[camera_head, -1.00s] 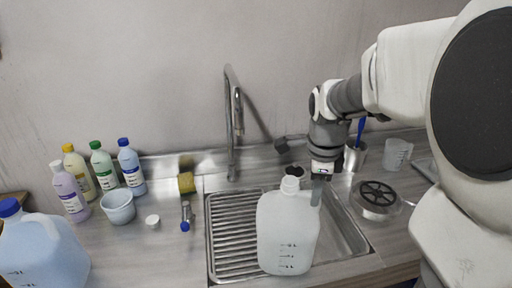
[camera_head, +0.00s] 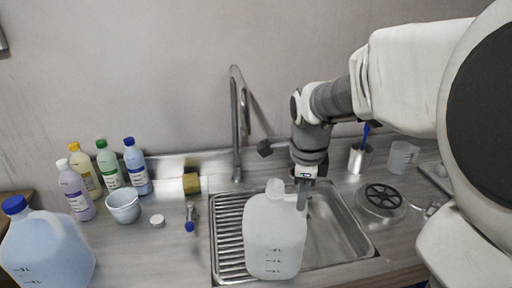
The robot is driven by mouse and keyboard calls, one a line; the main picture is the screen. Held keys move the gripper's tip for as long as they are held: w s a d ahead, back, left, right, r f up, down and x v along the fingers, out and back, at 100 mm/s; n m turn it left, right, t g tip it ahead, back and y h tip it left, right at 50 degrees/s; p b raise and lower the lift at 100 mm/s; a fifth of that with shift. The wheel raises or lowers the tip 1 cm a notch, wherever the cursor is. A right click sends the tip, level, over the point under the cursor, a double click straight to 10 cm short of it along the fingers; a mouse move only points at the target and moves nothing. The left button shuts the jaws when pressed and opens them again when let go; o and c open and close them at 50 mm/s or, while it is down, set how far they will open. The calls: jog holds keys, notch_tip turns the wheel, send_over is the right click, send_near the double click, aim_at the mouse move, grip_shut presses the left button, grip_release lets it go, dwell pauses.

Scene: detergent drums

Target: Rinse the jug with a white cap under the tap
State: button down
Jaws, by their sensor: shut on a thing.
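The translucent jug with a white cap (camera_head: 274,238) is upright in front of the sink, its lower part covering the sink's front edge. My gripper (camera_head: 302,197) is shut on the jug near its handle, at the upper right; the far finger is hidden. The tap (camera_head: 236,125) stands behind the sink, to the left of my gripper. The jug is nearer the camera than the tap and apart from it. The sink (camera_head: 340,232) has a ribbed drainboard (camera_head: 229,240) on its left side.
A blue-capped jug (camera_head: 45,250) stands at the front left. Several bottles (camera_head: 110,170), a white-blue bowl (camera_head: 123,206), a loose cap (camera_head: 156,221) and a sponge (camera_head: 191,183) are left of the sink. A metal cup (camera_head: 359,158), clear beaker (camera_head: 402,157) and round strainer (camera_head: 381,199) are at right.

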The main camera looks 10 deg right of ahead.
jog(key=shift+r, duration=0.1)
jog(key=shift+r+p, duration=2)
jog(key=shift+r, duration=0.45)
jog(key=shift+s, duration=0.1)
